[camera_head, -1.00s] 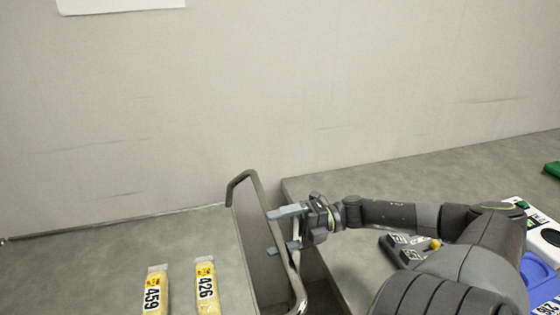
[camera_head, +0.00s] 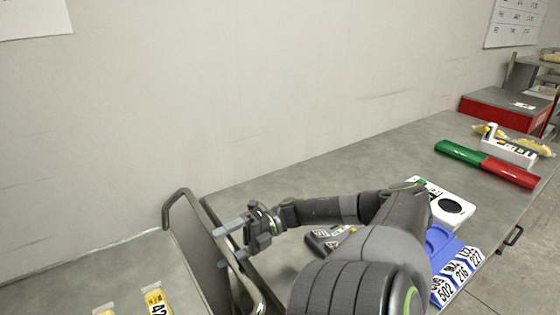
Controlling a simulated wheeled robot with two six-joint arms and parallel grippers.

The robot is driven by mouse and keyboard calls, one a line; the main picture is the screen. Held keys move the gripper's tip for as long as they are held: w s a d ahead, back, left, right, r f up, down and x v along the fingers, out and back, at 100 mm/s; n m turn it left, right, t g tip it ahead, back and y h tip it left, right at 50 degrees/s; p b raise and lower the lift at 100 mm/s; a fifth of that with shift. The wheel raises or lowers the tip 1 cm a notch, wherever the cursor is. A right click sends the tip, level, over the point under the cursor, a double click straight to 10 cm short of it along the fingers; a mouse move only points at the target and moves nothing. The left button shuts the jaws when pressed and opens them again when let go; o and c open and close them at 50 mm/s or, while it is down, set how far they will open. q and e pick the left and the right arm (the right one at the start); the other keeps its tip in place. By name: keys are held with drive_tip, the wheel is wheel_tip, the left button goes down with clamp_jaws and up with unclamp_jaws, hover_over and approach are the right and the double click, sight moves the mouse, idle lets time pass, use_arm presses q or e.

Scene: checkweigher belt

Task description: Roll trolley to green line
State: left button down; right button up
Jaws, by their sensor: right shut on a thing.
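A grey metal tube handle (camera_head: 183,192) rises at the lower left of the head view, at the end of a grey surface (camera_head: 75,262). It looks like the trolley's handle; I cannot tell how much of the grey surface belongs to the trolley. My right gripper (camera_head: 229,246) is shut on the handle's near side, its fingers across the tube. The trolley's lower part and wheels are out of view. No green line on the floor shows. My left gripper is not in view.
Yellow numbered packets (camera_head: 156,301) lie on the grey surface. Right of the handle, a grey bench (camera_head: 330,190) along the wall carries a dark keypad device (camera_head: 322,240), a blue tray (camera_head: 442,245), a green and red bar (camera_head: 487,164) and a red box (camera_head: 503,108). Floor (camera_head: 520,270) shows at the right.

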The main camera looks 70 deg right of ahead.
drive_tip(key=shift+v, duration=1.65)
drive_tip(key=shift+c, duration=1.1)
drive_tip(key=shift+s+d+f, duration=0.1)
drive_tip(key=shift+s+d, duration=0.25)
drive_tip(key=shift+s, duration=0.2)
drive_tip(key=shift+s+d+f, duration=0.1)
drive_tip(key=shift+s+d, duration=0.3)
drive_tip(key=shift+s, duration=0.15)
drive_tip(key=c, duration=0.5)
drive_tip(key=shift+o, duration=0.2)
drive_tip(key=s+d+f+b, duration=0.2)
drive_tip(key=s+d, duration=0.2)
drive_tip(key=d, duration=0.3)
drive_tip(key=shift+s, duration=0.4)
drive_tip(key=shift+d, duration=0.1)
drive_tip(key=shift+o, duration=0.2)
